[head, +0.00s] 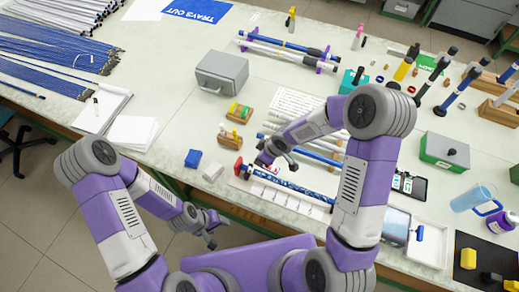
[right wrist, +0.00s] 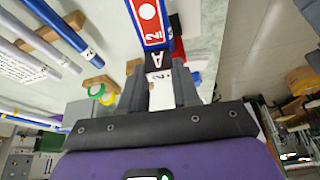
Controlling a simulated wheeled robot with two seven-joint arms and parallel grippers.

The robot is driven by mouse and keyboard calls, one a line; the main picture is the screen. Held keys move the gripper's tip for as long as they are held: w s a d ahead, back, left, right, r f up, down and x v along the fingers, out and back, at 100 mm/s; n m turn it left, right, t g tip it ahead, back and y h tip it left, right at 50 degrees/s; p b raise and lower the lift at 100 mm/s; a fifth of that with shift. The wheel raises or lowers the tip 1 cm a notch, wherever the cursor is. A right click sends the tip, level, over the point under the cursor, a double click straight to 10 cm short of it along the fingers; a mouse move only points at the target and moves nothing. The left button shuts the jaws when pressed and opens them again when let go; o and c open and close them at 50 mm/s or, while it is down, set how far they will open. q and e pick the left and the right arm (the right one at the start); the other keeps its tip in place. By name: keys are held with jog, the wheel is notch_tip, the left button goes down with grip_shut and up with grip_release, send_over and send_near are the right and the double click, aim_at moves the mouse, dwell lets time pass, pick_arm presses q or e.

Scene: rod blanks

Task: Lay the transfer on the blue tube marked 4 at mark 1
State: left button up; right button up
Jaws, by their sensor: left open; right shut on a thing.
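My right gripper (right wrist: 166,92) is shut on the white end of a strip, which I take to be the transfer (right wrist: 150,22). The strip has blue edges, a black patch with an A and a red panel with a white dot and a 2. In the head view the right gripper (head: 266,160) is just above the left end of a blue tube (head: 292,187) lying near the front edge. I cannot read a 4 on it, nor tell whether the strip touches it. My left gripper (head: 211,232) is open and empty, off the table's front edge.
A grey box (head: 221,73) stands farther back; a green-and-grey box (head: 444,151) is at the right.

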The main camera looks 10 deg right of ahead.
jog(key=shift+a+r+n+p, duration=0.15)
jog(key=shift+a+n+p, duration=0.2)
jog(key=shift+a+n, duration=0.15)
pick_arm(q)
jog(key=shift+f+b, duration=1.6)
jog(key=shift+b, duration=0.75)
pick_arm(e)
jog(key=shift+f, duration=2.95)
pick_arm(q)
jog(key=shift+f+b, duration=0.8)
jog(key=shift+f, duration=0.05)
pick_arm(e)
jog(key=shift+s+f, duration=0.15)
jog(key=shift+f, duration=0.5)
pick_arm(q)
jog(key=shift+r, duration=0.1)
pick_arm(e)
jog(key=shift+r+p, duration=2.75)
jog(key=shift+r, duration=0.85)
pick_arm(q)
notch_tip(320, 180, up, 5)
jog(key=shift+r, duration=0.15)
pick_arm(e)
jog(key=shift+f, duration=0.1)
